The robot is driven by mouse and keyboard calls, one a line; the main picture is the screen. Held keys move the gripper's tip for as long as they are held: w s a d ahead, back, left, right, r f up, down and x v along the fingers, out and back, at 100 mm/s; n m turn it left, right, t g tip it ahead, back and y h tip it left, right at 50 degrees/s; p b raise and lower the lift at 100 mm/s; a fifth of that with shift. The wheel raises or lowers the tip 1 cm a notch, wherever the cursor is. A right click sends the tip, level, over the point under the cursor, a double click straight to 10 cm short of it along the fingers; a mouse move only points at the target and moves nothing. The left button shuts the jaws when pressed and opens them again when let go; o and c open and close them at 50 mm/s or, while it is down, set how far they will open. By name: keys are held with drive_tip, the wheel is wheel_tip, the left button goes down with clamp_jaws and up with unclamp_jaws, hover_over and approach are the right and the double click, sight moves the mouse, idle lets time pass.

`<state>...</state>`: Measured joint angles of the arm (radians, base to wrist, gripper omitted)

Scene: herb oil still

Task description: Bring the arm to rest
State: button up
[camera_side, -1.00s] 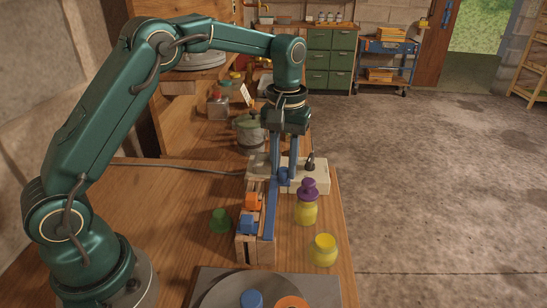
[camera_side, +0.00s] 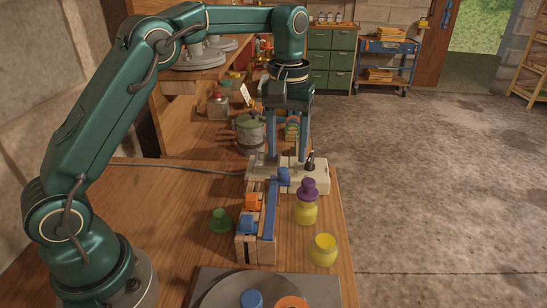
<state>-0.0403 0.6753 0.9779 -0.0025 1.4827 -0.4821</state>
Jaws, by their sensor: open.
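My gripper (camera_side: 287,160) points straight down with its two fingers apart and nothing between them. It hangs above the far end of a wooden rack (camera_side: 250,247). A blue piece (camera_side: 284,176) sits at that far end, just below the fingertips and apart from them as far as I can tell. An orange piece (camera_side: 253,200) and another blue piece (camera_side: 247,223) sit along the rack, and a long blue strip (camera_side: 270,215) runs down its right side.
A white block with a black knob (camera_side: 316,176) stands behind the rack. A yellow jar with a purple top (camera_side: 307,207), an open yellow jar (camera_side: 323,249) and a green piece (camera_side: 220,220) stand nearby. A pot (camera_side: 249,132) stands farther back. The left tabletop is clear.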

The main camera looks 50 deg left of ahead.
drive_tip(key=shift+r, duration=0.5)
drive_tip(key=shift+r, duration=0.1)
drive_tip(key=s+r+m+t, duration=0.1)
drive_tip(key=s+r+t, duration=0.2)
drive_tip(key=s+r, duration=0.65)
drive_tip(key=s+d+f+m+t, duration=0.1)
drive_tip(key=s+f+m+t, duration=0.1)
drive_tip(key=s+f+m, duration=0.3)
drive_tip(key=s+f, duration=0.3)
drive_tip(key=s, duration=0.2)
drive_tip(key=shift+s+d+t, duration=0.15)
drive_tip(key=shift+s+t, duration=0.05)
drive_tip(key=shift+t, duration=0.1)
